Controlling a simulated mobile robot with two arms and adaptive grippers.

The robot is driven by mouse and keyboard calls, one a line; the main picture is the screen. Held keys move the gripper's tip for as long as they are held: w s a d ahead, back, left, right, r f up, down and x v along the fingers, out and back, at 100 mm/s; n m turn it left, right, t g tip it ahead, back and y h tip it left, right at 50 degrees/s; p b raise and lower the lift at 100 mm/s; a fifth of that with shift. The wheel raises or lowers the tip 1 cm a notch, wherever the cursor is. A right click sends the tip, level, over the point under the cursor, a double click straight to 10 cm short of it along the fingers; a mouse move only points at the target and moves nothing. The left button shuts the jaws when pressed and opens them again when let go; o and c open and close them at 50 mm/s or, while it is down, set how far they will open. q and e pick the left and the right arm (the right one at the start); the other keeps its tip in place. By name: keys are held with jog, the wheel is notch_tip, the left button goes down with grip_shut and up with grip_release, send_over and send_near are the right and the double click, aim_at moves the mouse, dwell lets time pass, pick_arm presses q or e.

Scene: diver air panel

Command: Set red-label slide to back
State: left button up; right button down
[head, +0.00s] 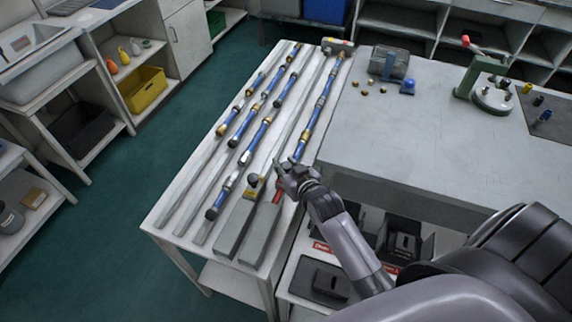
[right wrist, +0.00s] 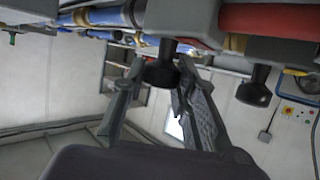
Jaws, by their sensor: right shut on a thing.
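The red-label slide (head: 278,195) sits on the right-hand rail of the narrow white table, toward its near end. My right gripper (head: 287,168) is over it, just beyond the red label, and hides part of the slide. In the right wrist view a black knob (right wrist: 162,72) under a grey block stands between my fingers, and my right gripper (right wrist: 150,85) is shut on it. A red surface (right wrist: 268,20) shows to the right. The yellow-label slide (head: 258,188), with its own black knob, stands beside it on the left. My left gripper is not in view.
The white table (head: 165,215) carries several parallel rods with blue and brass fittings (head: 262,128) left of the slides. A grey workbench (head: 430,140) stands close on the right, with a green-framed device (head: 470,80). Shelves line the left; green floor (head: 110,225) lies between.

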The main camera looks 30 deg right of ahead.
dwell(0.4)
jog(key=s+a+p, duration=0.3)
jog(key=a, duration=0.1)
jog(key=shift+s+a+r, duration=0.1)
jog(key=shift+s, duration=0.3)
jog(key=shift+a, duration=0.15)
jog(key=c, duration=1.7)
grip_release()
jog(key=o, duration=0.4)
jog(key=shift+s, duration=0.15)
